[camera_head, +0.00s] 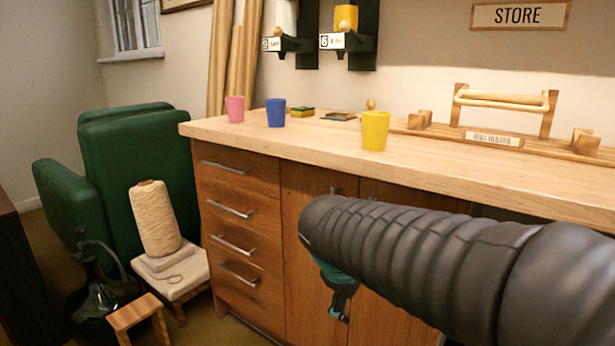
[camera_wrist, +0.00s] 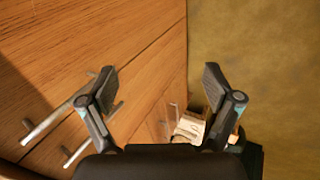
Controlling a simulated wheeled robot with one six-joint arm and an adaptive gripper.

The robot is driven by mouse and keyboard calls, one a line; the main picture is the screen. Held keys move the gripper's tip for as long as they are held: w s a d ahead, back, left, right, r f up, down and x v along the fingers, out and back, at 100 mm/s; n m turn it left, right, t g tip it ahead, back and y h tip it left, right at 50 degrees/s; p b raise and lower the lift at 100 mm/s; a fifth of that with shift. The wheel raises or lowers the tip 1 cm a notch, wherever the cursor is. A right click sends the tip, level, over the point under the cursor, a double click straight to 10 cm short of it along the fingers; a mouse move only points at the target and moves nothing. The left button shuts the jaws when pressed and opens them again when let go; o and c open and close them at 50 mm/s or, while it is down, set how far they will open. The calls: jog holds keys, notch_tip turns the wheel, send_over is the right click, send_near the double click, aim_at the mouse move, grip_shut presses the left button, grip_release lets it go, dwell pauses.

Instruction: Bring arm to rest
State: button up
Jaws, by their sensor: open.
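My arm reaches in from the right in the head view, in front of the wooden cabinet (camera_head: 240,235). Part of my gripper (camera_head: 340,303) shows below the arm, in front of the cabinet doors. In the wrist view my gripper (camera_wrist: 160,85) is open, its two fingers spread wide with nothing between them. The cabinet front with metal handles (camera_wrist: 55,118) lies to the left and behind the fingers. The floor (camera_wrist: 260,60) shows to the right.
A pink cup (camera_head: 235,109), a blue cup (camera_head: 275,113) and a yellow cup (camera_head: 375,131) stand on the worktop (camera_head: 310,137). A green armchair (camera_head: 135,160), a twine cone (camera_head: 155,220) on a low stand and a dark glass jug (camera_head: 100,295) are at left.

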jog(key=s+d+m+y, duration=0.1)
jog(key=s+d+m, duration=0.1)
jog(key=s, duration=0.3)
jog(key=s+d+f+m+y+p, duration=0.1)
jog(key=s+d+m, duration=0.1)
jog(key=s+m, duration=0.2)
jog(key=s+d+f+m+y, duration=0.1)
jog(key=s+d+m, duration=0.1)
jog(key=s, duration=0.5)
jog(key=shift+s+d+m+t, duration=0.15)
jog(key=shift+s+m+t, duration=0.15)
jog(key=shift+m, duration=0.5)
jog(key=shift+f, duration=0.1)
